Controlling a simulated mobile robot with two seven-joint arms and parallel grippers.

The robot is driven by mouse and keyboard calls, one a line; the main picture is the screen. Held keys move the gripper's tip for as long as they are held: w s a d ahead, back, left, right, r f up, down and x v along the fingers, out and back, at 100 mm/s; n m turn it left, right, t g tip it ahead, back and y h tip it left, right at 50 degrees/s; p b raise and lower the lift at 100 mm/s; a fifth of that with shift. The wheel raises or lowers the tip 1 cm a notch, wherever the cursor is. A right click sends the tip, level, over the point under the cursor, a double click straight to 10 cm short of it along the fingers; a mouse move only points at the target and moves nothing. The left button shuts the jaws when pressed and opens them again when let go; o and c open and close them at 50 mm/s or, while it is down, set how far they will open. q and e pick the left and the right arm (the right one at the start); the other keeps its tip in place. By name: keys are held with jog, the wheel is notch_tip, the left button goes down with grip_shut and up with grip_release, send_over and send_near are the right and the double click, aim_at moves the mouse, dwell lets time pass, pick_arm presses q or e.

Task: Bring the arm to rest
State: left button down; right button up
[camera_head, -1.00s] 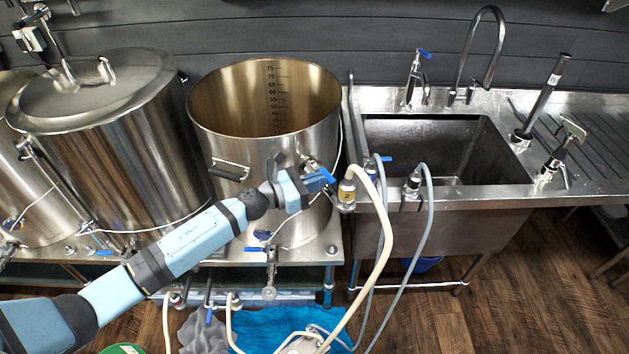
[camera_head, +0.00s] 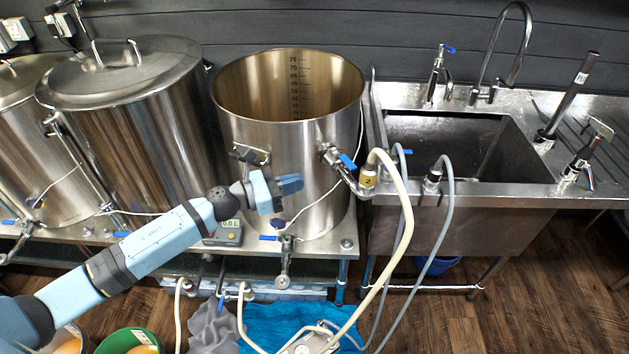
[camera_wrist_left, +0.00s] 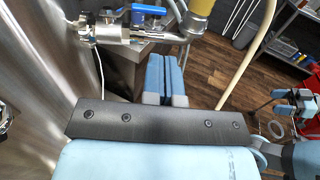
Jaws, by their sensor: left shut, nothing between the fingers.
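My left arm reaches in from the lower left in the head view. Its gripper (camera_head: 292,184) is shut and empty in front of the open steel kettle (camera_head: 255,135), apart from the valve with the blue lever (camera_head: 340,162). In the left wrist view the two blue fingers (camera_wrist_left: 163,80) lie side by side with nothing held. The valve's blue handle (camera_wrist_left: 148,9) is above them there, and the kettle wall (camera_wrist_left: 40,80) is at the left. Pale blue and dark parts at the right edge of that view look like my right arm; its jaws are not clear.
A pale hose (camera_head: 405,210) hangs from the yellow-marked fitting right of the gripper. The steel sink (camera_head: 465,195) is farther right. A lidded kettle (camera_head: 140,120) stands left. A blue cloth (camera_head: 290,325) and green bucket (camera_head: 130,338) are low in front.

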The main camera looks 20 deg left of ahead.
pick_arm(q)
jog(key=s+d+f+m+y+p, duration=0.1)
jog(key=s+f+m+y+p, duration=0.1)
jog(key=s+m, duration=0.6)
jog(key=s+d+f+m+y+p, duration=0.1)
jog(key=s+f+m+y+p, duration=0.2)
jog(key=s+m, duration=0.6)
jog(key=s+d+f+m+g+y+p, duration=0.1)
jog(key=s+d+f+m+y+p, duration=0.1)
jog(key=s+f+m+y, duration=0.3)
jog(key=s+f+m, duration=0.3)
jog(key=s+m, duration=0.1)
jog(key=m, duration=0.3)
